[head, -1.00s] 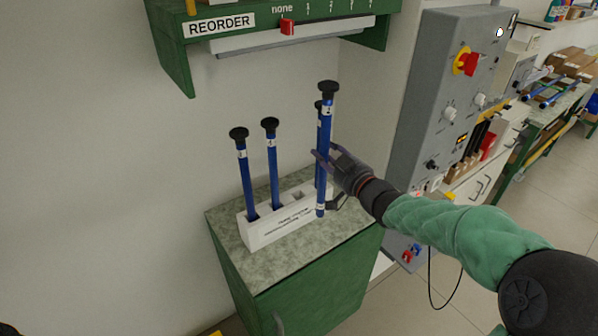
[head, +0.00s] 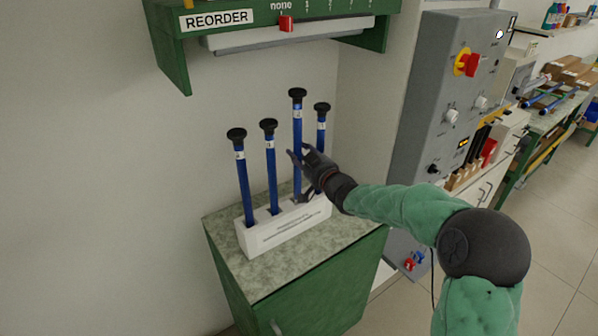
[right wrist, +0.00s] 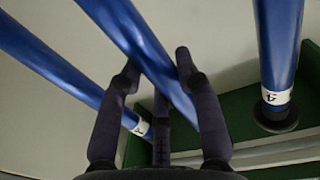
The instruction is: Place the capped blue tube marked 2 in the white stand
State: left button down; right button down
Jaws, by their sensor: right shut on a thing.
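The white stand (head: 285,235) sits on the cabinet top. Three blue tubes with black caps stand in it: two to the left (head: 244,190) (head: 271,175) and one at the right end (head: 321,130). My right gripper (head: 298,175) is shut on the capped blue tube marked 2 (head: 297,135), over the gap between them. This tube is about upright, its cap higher than the others. Its lower end is hidden by the fingers, so I cannot tell whether it is in a hole. In the right wrist view it crosses between the fingers (right wrist: 150,55). My left gripper is out of view.
A green shelf (head: 175,60) with a REORDER label and red slider (head: 286,23) hangs above. A grey control box (head: 440,110) stands to the right. The neighbouring tube marked 4 (right wrist: 280,45) is close beside my fingers. The cabinet top's front left (head: 228,235) is clear.

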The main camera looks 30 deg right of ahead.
notch_tip(320, 180, down, 6)
jog(key=b, duration=0.2)
jog(key=shift+w, duration=0.15)
jog(key=shift+f, duration=0.15)
jog(key=c, duration=0.9)
grip_release()
jog(key=p, duration=0.2)
send_near(299, 170)
jog(key=shift+s+d+f, duration=0.35)
jog(key=shift+d+f, duration=0.1)
